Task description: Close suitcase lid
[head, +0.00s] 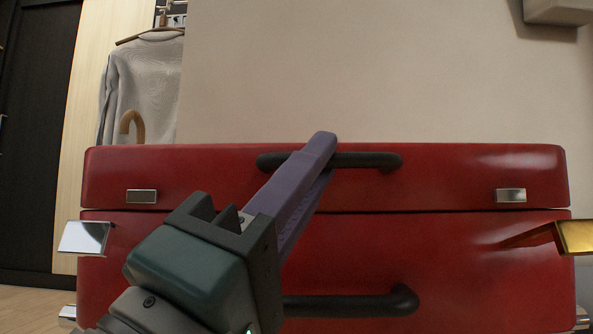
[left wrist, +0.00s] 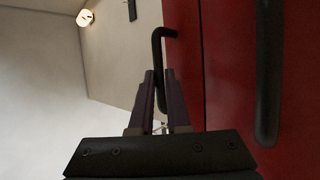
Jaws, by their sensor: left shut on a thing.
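A red suitcase faces me in the head view. Its lid (head: 450,178) sits over its lower body (head: 480,260), with only a thin dark seam between them. My left gripper (head: 320,150) is shut on the black lid handle (head: 370,160), its purple fingers reaching across it. The left wrist view shows the lid handle (left wrist: 160,45) running between the two fingers (left wrist: 160,80). A second black handle (head: 350,304) is on the lower body, partly hidden by my left gripper. My right gripper is not in view.
A silver latch flap (head: 85,237) sticks out at left and a gold-looking one (head: 575,236) at right. Small metal plates (head: 141,196) are on the lid front. A grey sweater (head: 145,85) hangs behind at left. The wall space above the lid is clear.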

